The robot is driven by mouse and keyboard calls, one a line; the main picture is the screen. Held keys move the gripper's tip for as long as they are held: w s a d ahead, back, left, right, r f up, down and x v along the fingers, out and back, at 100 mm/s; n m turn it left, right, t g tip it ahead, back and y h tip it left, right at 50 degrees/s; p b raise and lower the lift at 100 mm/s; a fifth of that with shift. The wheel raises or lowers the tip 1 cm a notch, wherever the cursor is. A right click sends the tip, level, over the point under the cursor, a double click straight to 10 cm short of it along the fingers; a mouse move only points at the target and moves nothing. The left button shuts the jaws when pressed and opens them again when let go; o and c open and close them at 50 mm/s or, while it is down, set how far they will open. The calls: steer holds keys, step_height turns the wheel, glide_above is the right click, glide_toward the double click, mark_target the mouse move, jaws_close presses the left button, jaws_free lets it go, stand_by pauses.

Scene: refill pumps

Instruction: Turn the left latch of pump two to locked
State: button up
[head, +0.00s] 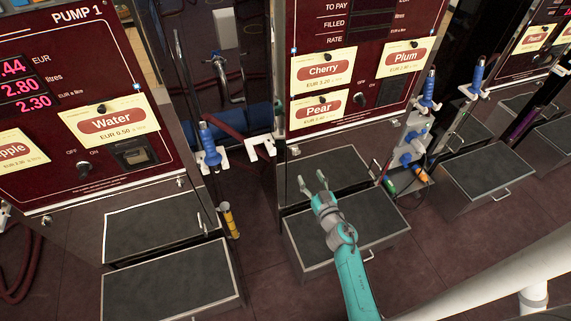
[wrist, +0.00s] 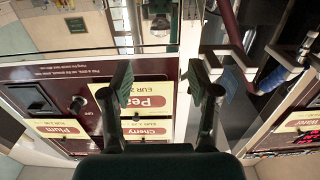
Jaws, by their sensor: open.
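Pump two (head: 300,120) is the dark red cabinet in the middle, with Cherry, Plum and Pear labels. A small metal piece (head: 294,150) at the left of its lower edge looks like the left latch. It is too small to tell which way it is turned. My gripper (head: 311,180) is open and empty, in front of the pump's grey lower panel and below and right of that piece. I cannot make out the latch there.
An empty white bracket (head: 262,150) juts out left of pump two. A grey-topped step (head: 350,235) stands low in front. A blue nozzle (head: 428,92) and coloured pieces (head: 418,173) are at the right. Pump 1 (head: 75,190) stands at the left.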

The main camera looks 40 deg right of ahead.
mark_target(297, 155)
steer(key=x, duration=1.1)
steer(key=shift+a, duration=0.1)
steer(key=shift+s, duration=0.1)
jaws_close()
